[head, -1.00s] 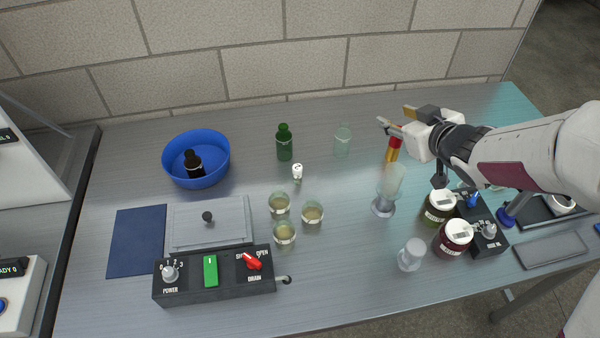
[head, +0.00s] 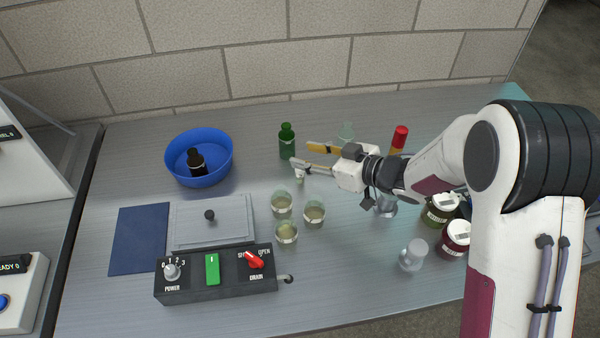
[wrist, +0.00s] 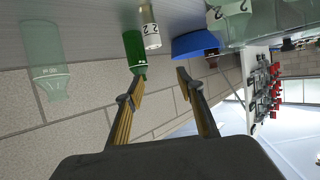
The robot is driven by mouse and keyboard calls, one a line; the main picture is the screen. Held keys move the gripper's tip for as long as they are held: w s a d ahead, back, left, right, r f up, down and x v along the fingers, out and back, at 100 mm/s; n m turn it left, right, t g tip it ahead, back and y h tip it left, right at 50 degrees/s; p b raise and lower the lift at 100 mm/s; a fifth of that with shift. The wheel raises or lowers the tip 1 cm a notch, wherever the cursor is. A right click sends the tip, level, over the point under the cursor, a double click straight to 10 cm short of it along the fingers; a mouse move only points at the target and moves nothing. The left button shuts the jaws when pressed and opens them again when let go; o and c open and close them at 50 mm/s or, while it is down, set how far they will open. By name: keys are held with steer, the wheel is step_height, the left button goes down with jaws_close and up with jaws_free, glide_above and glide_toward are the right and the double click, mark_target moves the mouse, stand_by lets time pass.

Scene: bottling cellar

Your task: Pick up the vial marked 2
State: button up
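The vial marked 2 (wrist: 150,27) is small and clear with a pale label, and shows near the top of the wrist view. In the head view only its lower part (head: 300,176) shows, just below my fingertips; the rest is hidden by my gripper. My gripper (head: 302,157) is open and empty above the middle of the bench. In the wrist view its two fingers (wrist: 160,82) are spread, with the vial beyond the tips and not between them.
A green bottle (head: 286,141) stands close to my fingertips, and a clear bottle (head: 346,132) stands behind my gripper. Several glass cups (head: 314,212) stand in front. A blue bowl (head: 170,158) holds a dark bottle (head: 196,161). The control box (head: 215,285) is at the front.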

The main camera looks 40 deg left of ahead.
mark_target(303, 172)
steer(key=shift+f, duration=0.1)
steer(key=shift+f, duration=1.65)
steer(key=shift+f, duration=0.75)
steer(key=a+f, duration=0.1)
steer(key=f, duration=0.1)
steer(key=shift+a+f, duration=0.35)
steer(key=shift+w+a+f, duration=0.1)
steer(key=shift+a+f, duration=0.1)
steer(key=shift+a, duration=0.3)
jaws_close()
